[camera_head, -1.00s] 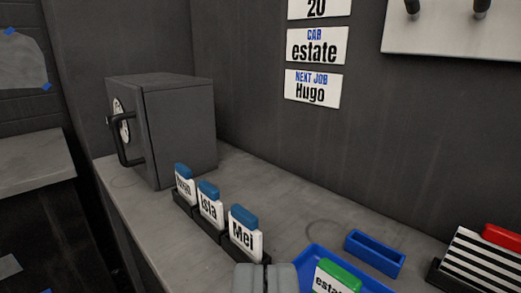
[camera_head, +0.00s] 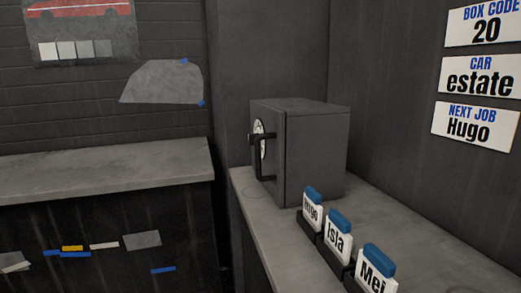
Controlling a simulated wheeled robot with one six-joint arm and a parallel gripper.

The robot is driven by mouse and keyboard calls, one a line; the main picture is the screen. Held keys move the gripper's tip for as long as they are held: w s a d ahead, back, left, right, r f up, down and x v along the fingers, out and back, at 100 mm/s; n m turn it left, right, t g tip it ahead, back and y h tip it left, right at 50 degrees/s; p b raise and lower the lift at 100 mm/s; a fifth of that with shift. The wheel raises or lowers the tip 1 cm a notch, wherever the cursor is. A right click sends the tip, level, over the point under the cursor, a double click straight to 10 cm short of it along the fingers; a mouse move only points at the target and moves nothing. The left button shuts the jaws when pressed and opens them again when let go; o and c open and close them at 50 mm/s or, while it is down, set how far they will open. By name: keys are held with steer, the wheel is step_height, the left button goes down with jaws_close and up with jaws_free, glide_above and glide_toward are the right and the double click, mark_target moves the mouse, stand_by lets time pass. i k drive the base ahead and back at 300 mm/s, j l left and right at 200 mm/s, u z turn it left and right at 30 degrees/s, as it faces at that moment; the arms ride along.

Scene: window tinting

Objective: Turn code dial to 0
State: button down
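A dark grey safe box (camera_head: 316,155) stands on the grey counter. Its door side faces left and is seen at a steep angle. The pale code dial (camera_head: 262,145) is on that door, partly hidden behind the black handle (camera_head: 266,158); its numbers are too small to read. A sign on the wall reads BOX CODE 20 (camera_head: 486,25). The door looks shut. My gripper is out of the picture.
Name tags Hugo (camera_head: 312,208), Isla (camera_head: 337,240) and Mei (camera_head: 374,274) stand in a dark rack in front of the safe. Another workbench (camera_head: 100,172) is at the left, with a dark gap between it and the counter.

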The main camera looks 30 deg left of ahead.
mark_target(252, 137)
steer(key=i+j, duration=0.1)
steer(key=j, duration=0.25)
steer(key=i+j+z, duration=0.1)
steer(key=j, duration=0.3)
steer(key=i+j+z, duration=0.1)
steer(key=j, duration=0.3)
steer(key=i+j, duration=0.1)
steer(key=j, duration=0.25)
